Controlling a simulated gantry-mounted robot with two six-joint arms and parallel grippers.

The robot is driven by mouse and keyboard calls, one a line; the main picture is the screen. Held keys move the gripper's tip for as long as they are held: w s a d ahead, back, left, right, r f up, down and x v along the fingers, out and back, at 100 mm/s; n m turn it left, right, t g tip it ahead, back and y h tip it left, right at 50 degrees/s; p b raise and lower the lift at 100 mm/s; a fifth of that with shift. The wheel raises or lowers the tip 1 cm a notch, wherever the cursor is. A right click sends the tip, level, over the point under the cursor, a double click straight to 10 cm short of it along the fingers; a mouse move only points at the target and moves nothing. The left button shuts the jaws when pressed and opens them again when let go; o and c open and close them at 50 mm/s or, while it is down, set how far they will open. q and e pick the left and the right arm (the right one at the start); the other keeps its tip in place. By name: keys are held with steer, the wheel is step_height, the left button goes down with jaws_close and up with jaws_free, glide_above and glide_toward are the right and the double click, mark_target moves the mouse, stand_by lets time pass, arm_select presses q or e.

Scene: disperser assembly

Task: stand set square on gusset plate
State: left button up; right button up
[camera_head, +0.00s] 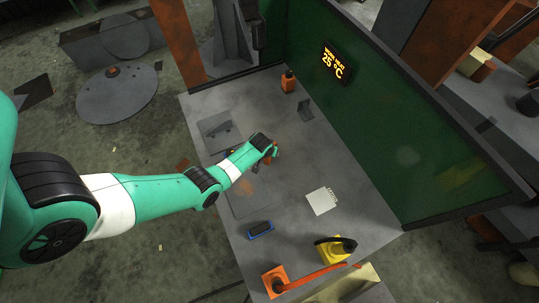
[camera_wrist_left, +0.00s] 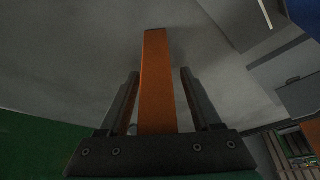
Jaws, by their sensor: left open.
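My left gripper (camera_head: 273,151) is low over the middle of the grey table (camera_head: 285,228). In the left wrist view its two dark fingers (camera_wrist_left: 158,100) are apart. An orange bar (camera_wrist_left: 157,70) stands out between them; I cannot tell whether it touches a finger, or whether it is part of the set square. A flat dark grey plate (camera_head: 213,127) lies on the table at the far left, perhaps the gusset plate. A small dark angled piece (camera_head: 307,110) sits near the green panel. My right gripper is not in view.
An orange block (camera_head: 288,81) stands at the back. A pale notched plate (camera_head: 322,201), a blue device (camera_head: 260,230), a yellow holder (camera_head: 334,251) and an orange holder (camera_head: 275,281) are at the near end. The green panel (camera_head: 362,125) walls the right side.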

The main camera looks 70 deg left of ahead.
arm_select(q)
steer(key=shift+r, duration=0.1)
jaws_close()
stand_by(1.2)
